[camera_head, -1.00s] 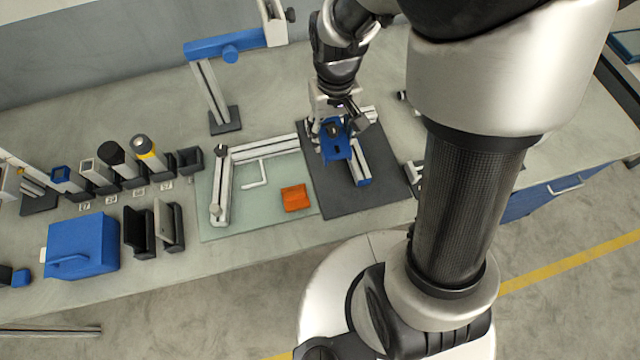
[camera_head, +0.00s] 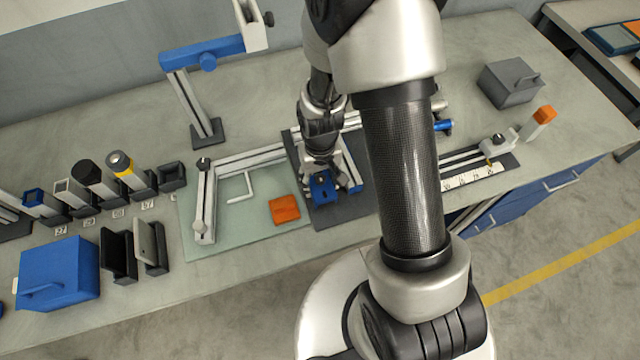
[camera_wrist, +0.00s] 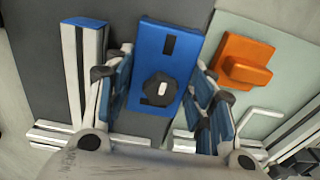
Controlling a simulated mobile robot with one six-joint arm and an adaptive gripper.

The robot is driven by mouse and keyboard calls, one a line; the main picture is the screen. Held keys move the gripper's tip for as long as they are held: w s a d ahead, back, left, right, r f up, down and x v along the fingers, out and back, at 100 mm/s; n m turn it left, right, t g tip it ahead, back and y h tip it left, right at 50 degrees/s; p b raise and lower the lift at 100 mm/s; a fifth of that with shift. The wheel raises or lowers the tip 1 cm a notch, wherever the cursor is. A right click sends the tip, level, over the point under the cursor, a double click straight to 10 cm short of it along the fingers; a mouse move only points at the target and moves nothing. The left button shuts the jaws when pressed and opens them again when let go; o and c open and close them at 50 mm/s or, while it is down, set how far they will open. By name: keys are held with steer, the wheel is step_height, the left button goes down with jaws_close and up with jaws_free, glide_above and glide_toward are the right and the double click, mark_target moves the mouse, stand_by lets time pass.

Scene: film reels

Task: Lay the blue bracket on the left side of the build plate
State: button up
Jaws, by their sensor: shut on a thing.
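My gripper (camera_head: 322,170) is shut on the blue bracket (camera_head: 321,188), over the left part of a dark grey plate (camera_head: 338,216). In the wrist view the bracket (camera_wrist: 170,40) lies between the two blue-padded fingers and shows a dark knob and a dark slot. A silver rail with a blue end (camera_wrist: 84,75) lies beside it on the dark plate, apart from the bracket. I cannot tell whether the bracket touches the plate. My arm hides the plate's right part in the head view.
A pale green plate (camera_head: 220,236) with an L-shaped rail, a white angle piece and an orange block (camera_head: 284,209) adjoins on the left. A blue-armed stand (camera_head: 207,130) rises behind. A blue box (camera_head: 60,272) and several holders stand further left.

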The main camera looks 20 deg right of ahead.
steer(key=shift+f, duration=1)
steer(key=shift+f+b, duration=0.25)
steer(key=shift+b, duration=0.05)
steer(key=o, duration=1.3)
steer(key=shift+r, duration=0.1)
steer(key=shift+r, duration=0.1)
